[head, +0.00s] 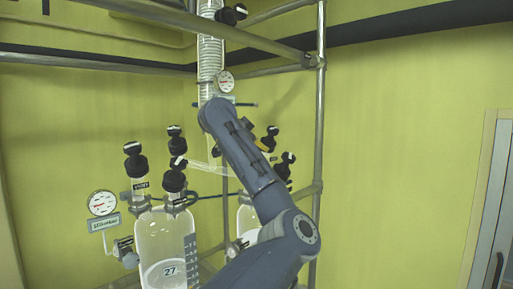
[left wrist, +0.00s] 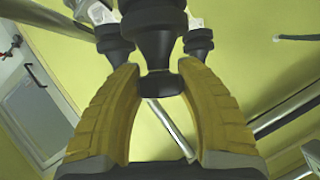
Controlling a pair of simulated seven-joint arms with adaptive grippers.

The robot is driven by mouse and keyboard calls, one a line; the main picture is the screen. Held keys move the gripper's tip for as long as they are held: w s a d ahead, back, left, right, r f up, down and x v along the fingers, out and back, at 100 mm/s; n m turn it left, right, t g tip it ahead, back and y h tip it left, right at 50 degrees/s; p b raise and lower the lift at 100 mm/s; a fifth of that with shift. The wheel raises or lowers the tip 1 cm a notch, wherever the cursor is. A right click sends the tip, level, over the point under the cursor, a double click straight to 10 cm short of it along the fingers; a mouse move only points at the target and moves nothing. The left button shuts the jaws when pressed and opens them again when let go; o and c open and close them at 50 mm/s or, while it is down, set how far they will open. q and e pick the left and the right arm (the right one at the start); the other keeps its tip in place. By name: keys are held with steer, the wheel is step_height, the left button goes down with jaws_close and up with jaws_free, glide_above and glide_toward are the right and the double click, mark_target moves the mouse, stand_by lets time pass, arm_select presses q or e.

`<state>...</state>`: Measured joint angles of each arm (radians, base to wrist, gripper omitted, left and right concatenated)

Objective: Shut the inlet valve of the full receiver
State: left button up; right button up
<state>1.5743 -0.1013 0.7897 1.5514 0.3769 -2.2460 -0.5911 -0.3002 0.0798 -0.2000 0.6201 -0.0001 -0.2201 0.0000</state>
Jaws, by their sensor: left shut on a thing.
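My left gripper (left wrist: 160,72) has its two yellow fingers on either side of a black valve knob (left wrist: 152,20) and is shut on it. In the head view my arm hides most of this gripper; a bit of yellow shows beside a black knob (head: 271,132) above the right receiver. The left glass receiver (head: 168,232), marked 27, holds some liquid, and its black-knobbed valves (head: 134,157) stand on top. My right gripper is not in view.
A metal frame (head: 320,120) surrounds the glassware. A glass coil column (head: 210,55) rises in the middle with a gauge (head: 226,82) beside it. Another gauge (head: 102,203) stands at left. The space before the right wall is clear.

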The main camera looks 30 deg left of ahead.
arm_select(q)
steer(key=m+g+h, duration=0.3)
steer(key=m+h, duration=0.1)
steer(key=m, duration=0.1)
steer(key=shift+f+g, duration=0.1)
steer(key=shift+g, duration=0.3)
stand_by(0.4)
steer(key=o, duration=1.3)
steer(key=v, duration=1.2)
steer(key=shift+w+a, duration=0.1)
steer(key=shift+a, duration=0.1)
